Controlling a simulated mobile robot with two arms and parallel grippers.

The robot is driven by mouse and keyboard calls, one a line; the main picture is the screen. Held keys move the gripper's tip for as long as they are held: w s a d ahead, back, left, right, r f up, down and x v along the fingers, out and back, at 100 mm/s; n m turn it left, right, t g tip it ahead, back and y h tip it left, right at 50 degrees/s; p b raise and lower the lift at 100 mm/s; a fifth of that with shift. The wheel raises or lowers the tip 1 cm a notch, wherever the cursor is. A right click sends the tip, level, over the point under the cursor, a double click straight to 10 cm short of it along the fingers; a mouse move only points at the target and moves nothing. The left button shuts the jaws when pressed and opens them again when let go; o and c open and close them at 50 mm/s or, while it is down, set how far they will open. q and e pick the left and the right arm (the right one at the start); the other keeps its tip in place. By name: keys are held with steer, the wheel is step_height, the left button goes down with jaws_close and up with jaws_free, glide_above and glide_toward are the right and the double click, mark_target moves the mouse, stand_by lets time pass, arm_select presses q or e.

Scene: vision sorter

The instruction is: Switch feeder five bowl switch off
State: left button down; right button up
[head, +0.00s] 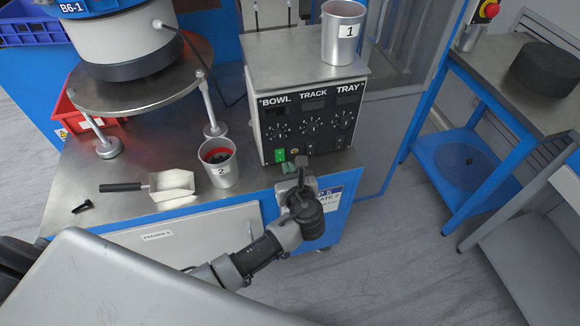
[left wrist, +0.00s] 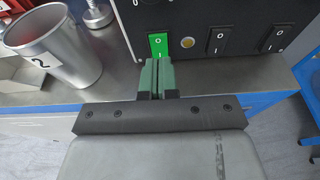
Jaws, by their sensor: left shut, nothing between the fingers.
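The feeder's control box (head: 309,80) has a black front panel with knobs under BOWL, TRACK and TRAY labels. The bowl switch (head: 280,155) is a bright green rocker at the panel's lower left. In the left wrist view the green switch (left wrist: 158,45) shows 0 at its top, and its lower end is close to the fingertips. My left gripper (head: 300,165) is shut and empty in front of the panel's lower edge. Its green-grey fingers (left wrist: 156,65) point at the switch's lower end; I cannot tell if they touch it. My right gripper is out of view.
Two black switches (left wrist: 216,40) (left wrist: 274,38) sit right of the green one, past a round yellowish button (left wrist: 187,42). Cup 2 (head: 219,163) and a scoop (head: 171,184) stand left on the bench. Cup 1 (head: 342,35) is on the box.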

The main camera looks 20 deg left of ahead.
arm_select(q)
steer(key=r+v, duration=0.1)
steer(key=v, duration=0.6)
steer(key=shift+s+r, duration=0.2)
steer(key=shift+r, duration=0.15)
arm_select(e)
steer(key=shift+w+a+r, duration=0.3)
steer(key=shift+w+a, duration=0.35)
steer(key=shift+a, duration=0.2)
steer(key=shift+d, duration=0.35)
